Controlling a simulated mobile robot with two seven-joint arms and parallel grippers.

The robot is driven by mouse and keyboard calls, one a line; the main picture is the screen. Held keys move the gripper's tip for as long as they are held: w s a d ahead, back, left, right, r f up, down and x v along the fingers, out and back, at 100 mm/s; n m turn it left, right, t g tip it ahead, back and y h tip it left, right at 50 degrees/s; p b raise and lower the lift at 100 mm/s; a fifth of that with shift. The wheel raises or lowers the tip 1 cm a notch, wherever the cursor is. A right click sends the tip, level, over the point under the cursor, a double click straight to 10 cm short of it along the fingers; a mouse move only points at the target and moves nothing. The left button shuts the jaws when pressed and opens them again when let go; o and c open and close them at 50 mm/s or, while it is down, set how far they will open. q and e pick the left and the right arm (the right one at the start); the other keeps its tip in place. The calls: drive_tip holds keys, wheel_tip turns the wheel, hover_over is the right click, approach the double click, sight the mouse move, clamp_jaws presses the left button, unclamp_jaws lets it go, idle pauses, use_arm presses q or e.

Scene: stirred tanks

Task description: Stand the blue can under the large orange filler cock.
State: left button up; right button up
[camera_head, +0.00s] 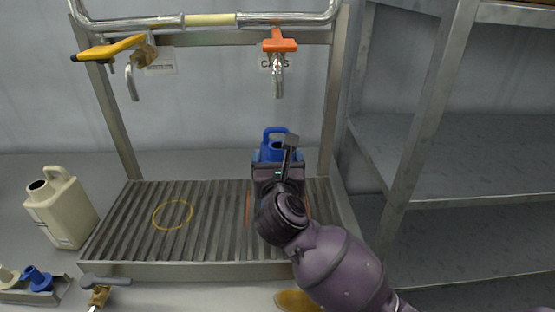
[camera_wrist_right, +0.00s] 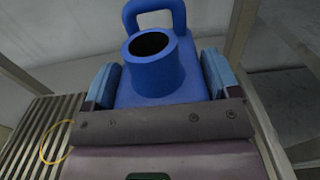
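The blue can (camera_head: 271,153) is upright, with its handle and open mouth showing at the back of the drip grate, below the orange-handled cock (camera_head: 279,46). My right gripper (camera_head: 278,158) is around its upper body. In the right wrist view the two pale-blue finger pads press both sides of the can (camera_wrist_right: 160,85). The can's base is hidden behind my arm, so I cannot tell whether it touches the grate. An orange ring (camera_head: 248,208) on the grate is mostly hidden by my arm. My left gripper is not in view.
A yellow-handled cock (camera_head: 125,47) hangs at left, above a yellow ring (camera_head: 172,215) on the slatted grate (camera_head: 130,220). A cream can (camera_head: 62,208) stands left of it. A brass valve (camera_head: 99,296) is in front. Steel shelves (camera_head: 455,150) stand close on the right.

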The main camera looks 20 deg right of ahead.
drive_tip(key=shift+o, duration=1.3)
drive_tip(key=shift+r, duration=0.25)
drive_tip(key=v, duration=1.2)
